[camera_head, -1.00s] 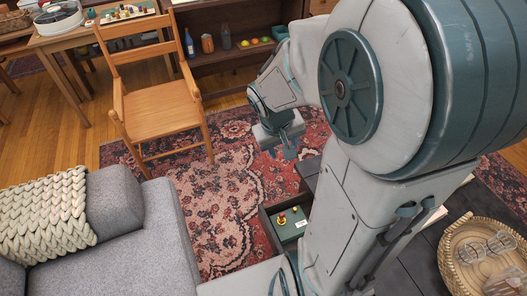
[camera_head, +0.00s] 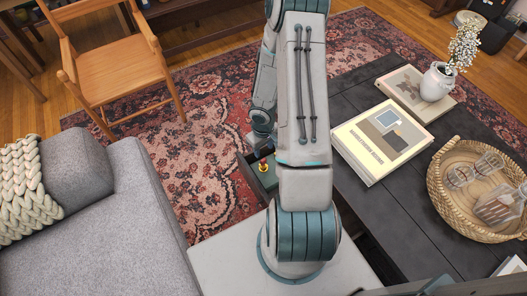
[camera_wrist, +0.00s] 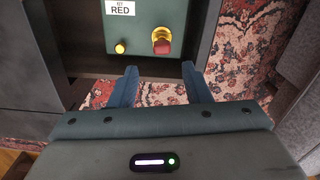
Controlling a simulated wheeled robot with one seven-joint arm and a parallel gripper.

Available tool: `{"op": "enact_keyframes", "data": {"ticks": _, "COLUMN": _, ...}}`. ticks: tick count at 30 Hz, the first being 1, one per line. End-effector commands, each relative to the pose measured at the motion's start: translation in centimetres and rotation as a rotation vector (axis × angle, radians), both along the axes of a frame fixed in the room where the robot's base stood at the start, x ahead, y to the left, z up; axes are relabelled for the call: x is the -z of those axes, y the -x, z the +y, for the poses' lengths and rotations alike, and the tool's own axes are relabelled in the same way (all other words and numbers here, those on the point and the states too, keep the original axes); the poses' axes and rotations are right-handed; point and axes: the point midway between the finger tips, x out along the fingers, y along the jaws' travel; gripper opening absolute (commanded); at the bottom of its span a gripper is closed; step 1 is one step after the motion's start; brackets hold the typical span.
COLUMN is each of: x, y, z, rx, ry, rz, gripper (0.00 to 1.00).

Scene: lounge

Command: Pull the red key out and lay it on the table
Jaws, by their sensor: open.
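In the wrist view, a red key (camera_wrist: 161,46) sits in a yellow ring on a green panel (camera_wrist: 190,20). A small yellow knob (camera_wrist: 120,48) and a white label reading RED (camera_wrist: 122,9) are on the same panel. My gripper (camera_wrist: 160,72) is open and empty, its two blue fingers pointing at the panel, with the key just beyond the right finger's side of the gap. In the head view, the green panel (camera_head: 266,182) shows beside the dark table (camera_head: 375,210); my arm hides most of the gripper there.
Two books (camera_head: 382,140) lie on the table, with a white flower vase (camera_head: 437,80) and a wicker tray (camera_head: 440,190) holding glasses. A grey sofa (camera_head: 90,240) and wooden chair (camera_head: 110,65) stand left. The table's middle is bare.

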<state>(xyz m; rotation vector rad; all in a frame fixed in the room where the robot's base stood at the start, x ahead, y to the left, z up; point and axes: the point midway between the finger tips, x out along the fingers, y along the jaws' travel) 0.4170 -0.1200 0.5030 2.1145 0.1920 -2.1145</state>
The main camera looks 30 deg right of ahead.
Motion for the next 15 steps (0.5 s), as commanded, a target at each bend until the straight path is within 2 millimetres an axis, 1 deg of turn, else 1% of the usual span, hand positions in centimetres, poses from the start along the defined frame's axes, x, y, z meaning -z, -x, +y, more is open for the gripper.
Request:
{"op": "enact_keyframes", "data": {"ticks": 1, "x": 0.6, "y": 0.1, "z": 0.1, "rx": 0.0, "ry": -0.008, "rz": 0.002, "gripper": 0.44}}
{"op": "enact_keyframes", "data": {"ticks": 8, "x": 1.6, "y": 0.1, "z": 0.2, "rx": -0.003, "ry": -0.014, "rz": 0.002, "gripper": 0.44}}
{"op": "enact_keyframes", "data": {"ticks": 15, "x": 3.9, "y": 0.2, "z": 0.1, "rx": -0.002, "ry": -0.013, "rz": 0.003, "gripper": 0.44}}
